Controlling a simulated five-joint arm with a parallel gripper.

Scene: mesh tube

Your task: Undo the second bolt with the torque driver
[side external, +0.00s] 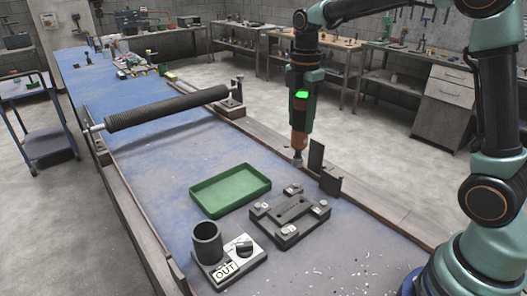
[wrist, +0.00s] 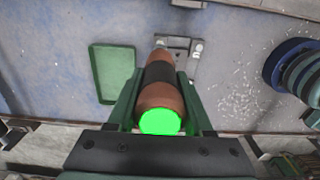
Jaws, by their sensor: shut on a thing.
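My gripper (side external: 301,98) is shut on the torque driver (side external: 299,125), an orange and black tool with a lit green top. The driver hangs upright, tip down, near the right edge of the bench, by a dark upright bracket. In the wrist view the driver (wrist: 158,88) lies between the two green fingers, its green end nearest the camera. The dark fixture plate (side external: 290,214) lies on the bench with light bolt heads at its corners, apart from the driver in the side view. In the wrist view the driver hides part of the fixture (wrist: 180,50). I cannot tell which bolt is second.
A green tray (side external: 231,189) lies left of the fixture, empty. A dark cup (side external: 207,242) stands on a block marked OUT (side external: 226,272) with a black knob. The dark bracket (side external: 318,165) stands at the bench edge. A mesh roller (side external: 168,108) spans the bench farther back.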

